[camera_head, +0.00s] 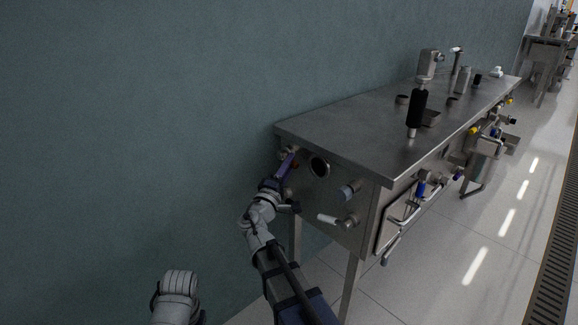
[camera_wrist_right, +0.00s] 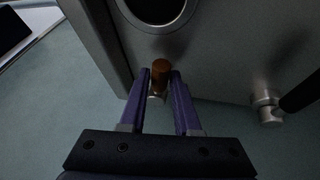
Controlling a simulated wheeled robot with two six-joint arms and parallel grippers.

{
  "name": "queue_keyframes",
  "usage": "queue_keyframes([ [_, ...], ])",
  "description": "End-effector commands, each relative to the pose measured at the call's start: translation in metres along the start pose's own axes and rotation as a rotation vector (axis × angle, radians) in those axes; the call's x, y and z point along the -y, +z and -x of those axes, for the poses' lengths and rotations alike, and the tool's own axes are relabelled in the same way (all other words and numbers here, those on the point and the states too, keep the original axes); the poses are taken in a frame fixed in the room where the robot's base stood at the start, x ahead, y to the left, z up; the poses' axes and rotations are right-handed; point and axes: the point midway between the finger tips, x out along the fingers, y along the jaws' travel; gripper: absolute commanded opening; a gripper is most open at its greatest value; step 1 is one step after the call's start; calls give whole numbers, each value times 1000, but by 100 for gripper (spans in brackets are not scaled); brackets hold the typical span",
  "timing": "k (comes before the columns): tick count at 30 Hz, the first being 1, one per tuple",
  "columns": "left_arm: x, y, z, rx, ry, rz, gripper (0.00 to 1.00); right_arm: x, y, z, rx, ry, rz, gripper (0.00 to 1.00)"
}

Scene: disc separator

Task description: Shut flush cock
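My right gripper (camera_head: 290,157) reaches the left end panel of the steel machine, at a small fitting (camera_head: 284,151) near its upper back corner. In the right wrist view, the purple fingers (camera_wrist_right: 160,88) stand on either side of an orange-brown stub (camera_wrist_right: 160,70) with a silver base. The gaps beside the stub are very small; I cannot tell whether the fingers touch it. A silver valve with a dark handle (camera_wrist_right: 268,105) sits to the right, apart from the gripper. No label shows which fitting is the flush cock.
A round port (camera_head: 319,166) opens right of the gripper. A white-handled valve (camera_head: 335,220) and a pipe stub (camera_head: 350,190) stick out of the same panel. The wall (camera_head: 150,130) is close on the left. The floor (camera_head: 430,270) is clear at the right.

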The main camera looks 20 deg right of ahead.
Motion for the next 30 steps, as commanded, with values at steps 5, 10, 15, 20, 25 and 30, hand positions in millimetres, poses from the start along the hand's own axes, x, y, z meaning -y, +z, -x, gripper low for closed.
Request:
queue_keyframes([
  [5, 0, 0, 0, 0, 0, 0, 0, 0, 0, 0, 0, 0, 0, 10],
  [10, 0, 0, 0, 0, 0, 0, 0, 0, 0, 0, 0, 0, 0, 0],
  [15, 0, 0, 0, 0, 0, 0, 0, 0, 0, 0, 0, 0, 0, 0],
  [20, 0, 0, -2, 0, 0, 0, 0, 1, 0, 0, 1, 2, -8, 0],
  [25, -1, 0, -10, 0, 0, 2, 0, 6, -1, 1, 11, 22, -52, 0],
  [30, -2, -1, -25, 0, 0, 5, 0, 12, -3, 1, 34, 68, -152, 0],
])
